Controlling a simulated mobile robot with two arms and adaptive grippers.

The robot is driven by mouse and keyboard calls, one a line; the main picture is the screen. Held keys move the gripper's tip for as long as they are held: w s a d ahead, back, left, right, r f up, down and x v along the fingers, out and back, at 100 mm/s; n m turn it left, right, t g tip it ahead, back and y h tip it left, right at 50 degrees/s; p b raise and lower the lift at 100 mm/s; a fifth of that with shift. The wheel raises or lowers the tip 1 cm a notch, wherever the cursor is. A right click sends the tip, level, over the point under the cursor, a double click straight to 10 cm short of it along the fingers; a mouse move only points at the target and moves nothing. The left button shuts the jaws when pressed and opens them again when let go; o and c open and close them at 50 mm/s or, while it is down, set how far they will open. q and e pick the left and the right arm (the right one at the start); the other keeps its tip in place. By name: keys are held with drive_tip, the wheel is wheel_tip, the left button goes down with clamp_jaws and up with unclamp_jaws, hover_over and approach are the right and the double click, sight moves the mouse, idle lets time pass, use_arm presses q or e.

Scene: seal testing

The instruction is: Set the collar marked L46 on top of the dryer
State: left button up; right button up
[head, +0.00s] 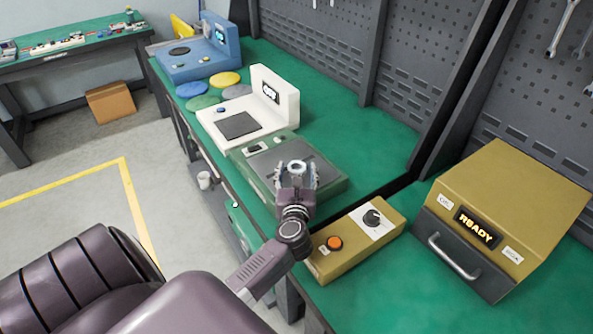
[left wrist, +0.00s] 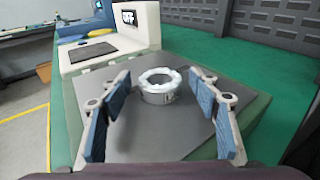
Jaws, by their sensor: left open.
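A silver-grey ring collar (head: 297,165) with a pale top rim sits on the dark plate of a green device (head: 331,187). In the left wrist view, the collar (left wrist: 159,87) stands upright on the grey plate; a small mark on its side is too small to read. My left gripper (head: 297,178) is open, and its blue-padded fingers (left wrist: 160,110) stand apart to the left and right of the collar, with no visible contact. A mustard box (head: 520,205) with a READY display and a front handle, possibly the dryer, stands at the right; its visible top is bare. My right gripper is not in view.
A mustard control box (head: 357,240) with an orange button and black knob lies between the green device and the READY box. A white scale-like device (head: 283,95), a blue device (head: 205,55) and several coloured discs (head: 224,79) stand farther back. Grey perforated panels rise behind the bench.

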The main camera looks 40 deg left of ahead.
use_arm(q)
drive_tip(key=b+v, duration=0.1)
drive_tip(key=v, duration=1.1)
drive_tip(key=shift+a+f, duration=0.1)
